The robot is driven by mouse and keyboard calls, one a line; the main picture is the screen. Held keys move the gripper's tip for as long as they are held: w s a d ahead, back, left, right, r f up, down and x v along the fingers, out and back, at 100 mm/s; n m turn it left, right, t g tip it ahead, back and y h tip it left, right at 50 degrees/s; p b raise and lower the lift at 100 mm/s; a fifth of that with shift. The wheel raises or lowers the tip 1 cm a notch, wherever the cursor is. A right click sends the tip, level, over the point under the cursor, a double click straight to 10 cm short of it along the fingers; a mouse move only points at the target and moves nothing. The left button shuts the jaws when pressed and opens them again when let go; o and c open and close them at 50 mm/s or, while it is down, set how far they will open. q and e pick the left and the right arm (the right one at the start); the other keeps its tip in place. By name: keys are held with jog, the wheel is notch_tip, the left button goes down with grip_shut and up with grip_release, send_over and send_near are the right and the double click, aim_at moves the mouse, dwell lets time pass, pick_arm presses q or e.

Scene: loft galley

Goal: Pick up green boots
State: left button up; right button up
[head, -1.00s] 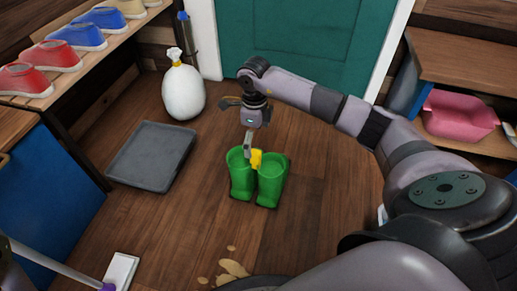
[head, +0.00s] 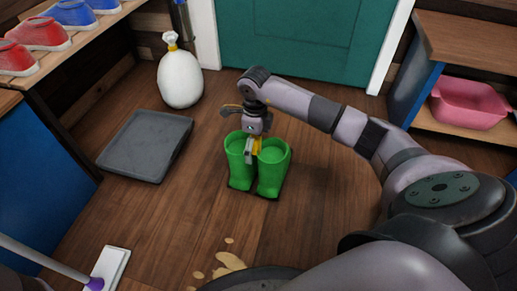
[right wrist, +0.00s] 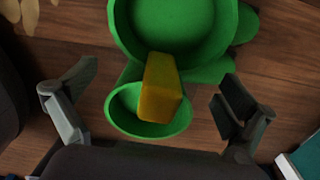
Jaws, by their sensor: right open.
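The green boots (head: 272,170) stand upright side by side on the wooden floor. A yellow block (head: 257,146) shows between their tops. My right gripper (head: 250,153) points down at the boot tops. In the right wrist view the gripper (right wrist: 155,92) is open, with a finger at each side of the yellow block (right wrist: 160,88) and no contact visible. The boots (right wrist: 175,30) show there as one large and one smaller round opening, seen from above. My left gripper is out of view.
A grey tray (head: 146,146) lies left of the boots, with a white tied bag (head: 180,80) behind it. A pink basin (head: 468,104) sits on the right shelf. A mop head (head: 108,270) and tan spots (head: 230,262) are in front.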

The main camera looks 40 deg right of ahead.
jog(key=shift+f, duration=0.85)
jog(key=shift+r, duration=0.1)
jog(key=shift+c, duration=0.4)
jog(key=c, duration=1.8)
